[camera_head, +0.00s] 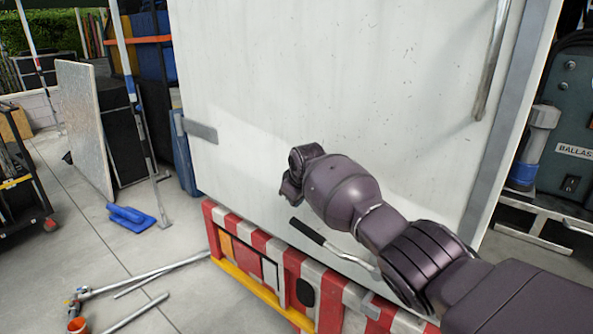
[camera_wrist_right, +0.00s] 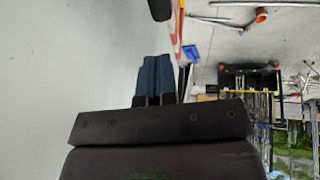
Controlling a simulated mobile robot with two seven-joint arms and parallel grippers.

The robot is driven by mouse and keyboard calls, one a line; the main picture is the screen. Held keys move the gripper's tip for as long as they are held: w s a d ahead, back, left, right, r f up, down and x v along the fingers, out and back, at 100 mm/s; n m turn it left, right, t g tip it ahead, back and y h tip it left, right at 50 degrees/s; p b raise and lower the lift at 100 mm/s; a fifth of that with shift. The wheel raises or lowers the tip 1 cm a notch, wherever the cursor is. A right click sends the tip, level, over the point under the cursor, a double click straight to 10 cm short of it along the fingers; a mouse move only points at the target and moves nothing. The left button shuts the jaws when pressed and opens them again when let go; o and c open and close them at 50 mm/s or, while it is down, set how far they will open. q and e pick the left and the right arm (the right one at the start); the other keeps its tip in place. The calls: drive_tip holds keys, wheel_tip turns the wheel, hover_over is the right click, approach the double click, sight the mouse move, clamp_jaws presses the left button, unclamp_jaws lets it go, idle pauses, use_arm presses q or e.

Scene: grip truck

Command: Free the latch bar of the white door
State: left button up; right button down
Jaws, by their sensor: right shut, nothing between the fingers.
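The white door (camera_head: 290,80) fills the middle of the head view and looks closed.
A red and white striped bumper (camera_head: 270,255) lies below the door. Metal poles (camera_head: 140,285) lie on the floor at lower left. A leaning board (camera_head: 83,125) and cases stand at left. A dark green ballast case (camera_head: 570,110) is at right.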

use_arm(q)
drive_tip(key=shift+w+r+p, duration=0.25)
drive_tip(key=shift+r, duration=0.35)
drive_tip(key=shift+w+r+p, duration=0.2)
drive_tip(key=shift+r+p, duration=0.05)
drive_tip(key=shift+r, duration=0.3)
use_arm(e)
wheel_tip(320, 180, up, 8)
drive_tip(key=s, duration=0.1)
drive_tip(key=shift+s+d+f, duration=0.15)
drive_tip(key=shift+s+f, duration=0.1)
drive_tip(key=shift+s, duration=0.15)
